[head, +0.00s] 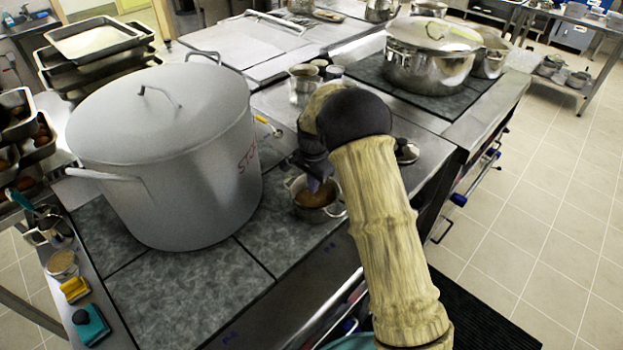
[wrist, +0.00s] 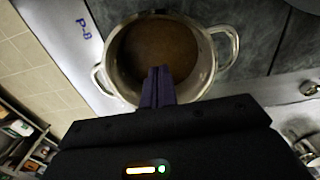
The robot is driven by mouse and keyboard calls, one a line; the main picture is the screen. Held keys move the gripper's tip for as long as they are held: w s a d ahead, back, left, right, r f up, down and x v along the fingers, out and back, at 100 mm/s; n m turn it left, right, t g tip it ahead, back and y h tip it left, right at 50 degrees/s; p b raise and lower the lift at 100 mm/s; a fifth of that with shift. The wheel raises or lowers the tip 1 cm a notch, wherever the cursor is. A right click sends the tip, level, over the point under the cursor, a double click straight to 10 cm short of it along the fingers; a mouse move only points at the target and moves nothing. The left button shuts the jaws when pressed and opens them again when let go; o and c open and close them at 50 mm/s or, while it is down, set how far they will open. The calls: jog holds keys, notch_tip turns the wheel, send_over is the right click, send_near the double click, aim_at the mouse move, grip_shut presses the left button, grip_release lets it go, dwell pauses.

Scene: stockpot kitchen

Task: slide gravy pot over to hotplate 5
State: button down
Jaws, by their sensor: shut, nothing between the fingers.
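The gravy pot (head: 318,213) is a small two-handled steel pot with brown contents, near the front edge of the cooktop. The wrist view shows its inner wall (wrist: 206,72) and both side handles. My gripper (head: 314,184) is at the pot; in the wrist view its shut, empty fingers (wrist: 158,74) overlap the near rim and the opening. I cannot tell if they touch the pot. Dark grey hotplates (head: 180,300) cover the cooktop; no number 5 is readable, so I cannot tell which is hotplate 5.
A large lidded stockpot (head: 170,160) stands left of the gravy pot. A lidded steel pot (head: 430,65) stands on a far hotplate. Small steel pots (head: 303,85) stand behind my arm. The front-left hotplate surface is bare. A "P-8" mark (wrist: 84,28) shows beside the pot.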

aim_at(305, 205)
notch_tip(305, 205, down, 6)
jog(key=shift+s+f+p, duration=0.1)
jog(key=shift+p, duration=0.6)
jog(key=shift+s+a+p, duration=0.75)
jog(key=shift+s+a, duration=0.45)
jog(key=shift+s, duration=0.05)
jog(key=shift+s+a, duration=0.1)
jog(key=shift+a, duration=0.05)
